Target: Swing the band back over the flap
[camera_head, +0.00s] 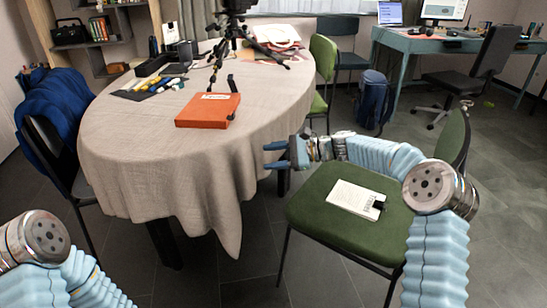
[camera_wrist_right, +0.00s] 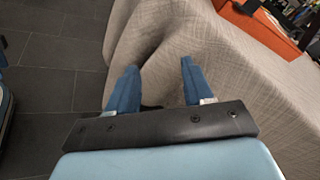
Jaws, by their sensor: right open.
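An orange folder box (camera_head: 205,112) lies flat on the cloth-covered round table (camera_head: 130,130), with a pale label on its top. A small dark upright piece (camera_head: 231,83) stands at its back right corner; it may be the band, but I cannot tell for sure. A small dark spot shows at its right front edge. My right gripper (camera_head: 267,155) is open and empty beside the hanging tablecloth, right of and below the box. In the right wrist view, its fingers (camera_wrist_right: 159,68) are apart against the cloth, and the box (camera_wrist_right: 270,28) shows at upper right. My left gripper is out of view.
A black tripod (camera_head: 228,45) stands on the table behind the box. A dark tray (camera_head: 150,85) with pens lies to the left. A green chair (camera_head: 310,205) with a white booklet (camera_head: 350,199) stands below my right forearm. The tabletop in front of the box is clear.

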